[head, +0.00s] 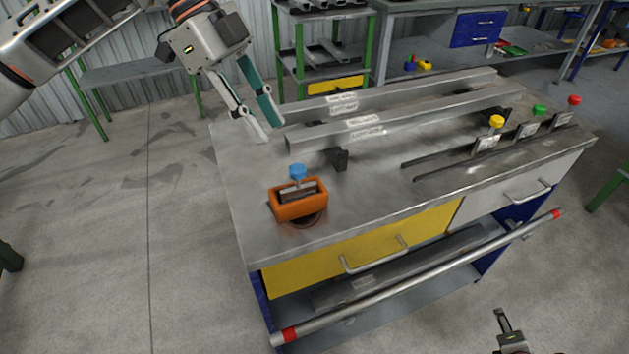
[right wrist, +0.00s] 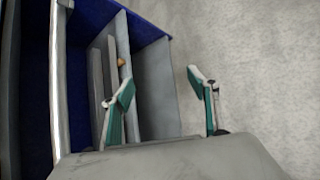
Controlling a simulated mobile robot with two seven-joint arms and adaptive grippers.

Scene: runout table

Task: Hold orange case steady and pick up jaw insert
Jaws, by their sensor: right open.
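The orange case (head: 300,211) stands upright near the front left corner of the workbench top. A dark grey piece with a blue knob (head: 298,172) on top sits in the case, and I take it to be the jaw insert (head: 298,187). Its lower part is hidden by the case walls. My left gripper (head: 271,130) is open and empty, above the bench's left edge, behind the case and apart from it. My right gripper (right wrist: 155,92) is open and empty in the right wrist view. In the head view only part of it shows at the bottom right, in front of the bench.
Long metal bars (head: 390,126) lie along the back of the bench (head: 245,215). Slotted rails with yellow, green and red knobs stand at its right. A round rail (head: 420,285) runs along the front, below a yellow drawer (head: 400,242). The bench top's left end is mostly clear.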

